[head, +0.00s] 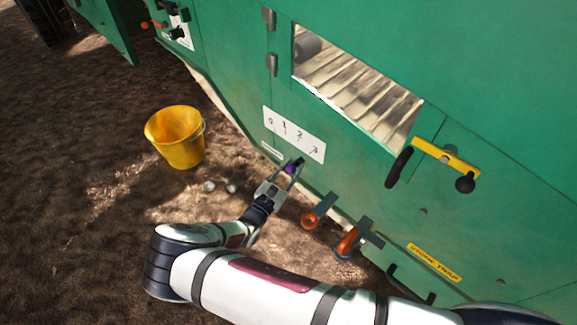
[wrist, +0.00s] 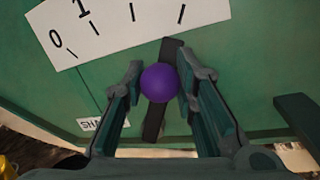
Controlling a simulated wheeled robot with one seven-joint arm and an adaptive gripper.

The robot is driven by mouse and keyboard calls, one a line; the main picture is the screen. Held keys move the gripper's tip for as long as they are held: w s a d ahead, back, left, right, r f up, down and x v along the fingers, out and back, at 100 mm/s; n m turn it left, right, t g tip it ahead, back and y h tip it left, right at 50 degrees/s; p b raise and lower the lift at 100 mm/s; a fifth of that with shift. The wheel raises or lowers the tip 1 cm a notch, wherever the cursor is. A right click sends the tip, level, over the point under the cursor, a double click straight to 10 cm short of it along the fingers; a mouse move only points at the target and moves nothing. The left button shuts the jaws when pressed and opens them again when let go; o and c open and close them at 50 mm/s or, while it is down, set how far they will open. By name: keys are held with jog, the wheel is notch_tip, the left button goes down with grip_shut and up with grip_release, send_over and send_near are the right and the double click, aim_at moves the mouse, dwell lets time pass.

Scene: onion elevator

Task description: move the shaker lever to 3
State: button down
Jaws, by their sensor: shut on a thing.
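The shaker lever is a dark bar with a purple ball knob (wrist: 159,83); the knob also shows in the head view (head: 290,169). The white scale plate (head: 294,135), marked 0 to 3, is on the green panel above it. In the wrist view the plate (wrist: 115,25) is cut off, with only 0 and 1 readable. The bar's upper end leans right and points nearest the rightmost visible tick. My gripper (wrist: 159,88) has its fingers on either side of the knob and is shut on it. A small label, partly hidden by the left finger, reads "SHA".
Two orange-handled levers (head: 311,220) (head: 347,243) stick out to the right of my gripper in the head view. A yellow bucket (head: 178,138) stands on the soil at left, with two pale onions (head: 231,188) nearby. A yellow bar with black handles (head: 445,157) is higher on the machine.

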jog(key=shift+d+f, duration=0.1)
jog(key=shift+d, duration=0.05)
dwell(0.3)
jog(key=c, duration=1.3)
grip_release()
jog(key=shift+s+a, duration=0.35)
jog(key=shift+s, duration=0.15)
jog(key=v, duration=1.1)
jog(key=shift+d, duration=0.1)
